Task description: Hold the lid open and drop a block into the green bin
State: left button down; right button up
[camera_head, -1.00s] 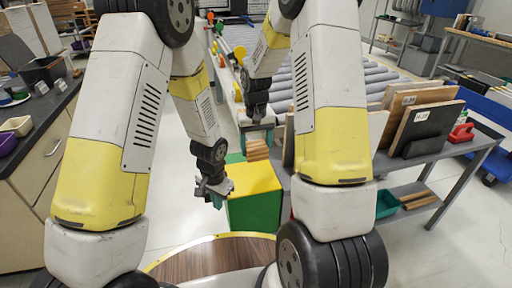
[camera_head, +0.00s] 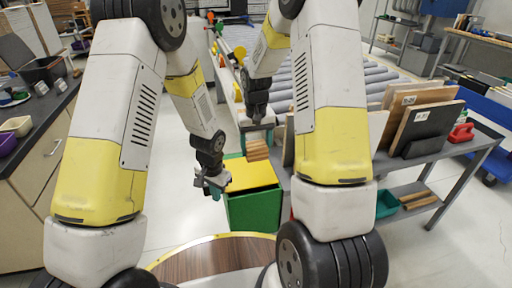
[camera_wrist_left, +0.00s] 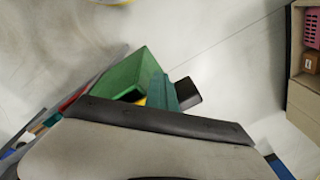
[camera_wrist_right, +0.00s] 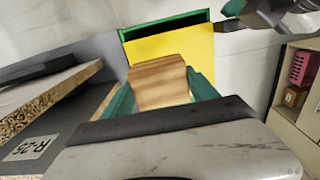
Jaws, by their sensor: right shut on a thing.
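The green bin (camera_head: 253,211) stands on the floor with a yellow lid (camera_head: 252,174). In the right wrist view, a dark gap shows between the yellow lid (camera_wrist_right: 180,50) and the bin's green rim (camera_wrist_right: 163,22). My right gripper (camera_wrist_right: 160,90) is shut on a striped wooden block (camera_wrist_right: 158,82), held above the bin; the block (camera_head: 257,150) also shows in the head view. My left gripper (camera_head: 214,187) is beside the bin's left edge, with no object visible in it. Its finger opening is unclear. The left wrist view shows the bin (camera_wrist_left: 128,76) partly behind a teal finger (camera_wrist_left: 162,92).
A grey bench (camera_head: 465,148) with upright boards (camera_head: 425,122) stands right of the bin. A roller conveyor (camera_head: 365,72) lies behind. A dark-topped counter (camera_head: 35,125) is at the left. The floor between counter and bin is clear.

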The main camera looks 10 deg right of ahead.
pick_arm(q)
jog(key=w, duration=1.1)
jog(key=shift+w+a, duration=0.15)
jog(key=shift+w, duration=0.1)
dwell(0.6)
pick_arm(e)
jog(key=shift+f, duration=0.1)
dwell(0.7)
jog(key=shift+f, duration=1.65)
jog(key=o, duration=1.6)
jog(key=shift+c, duration=0.2)
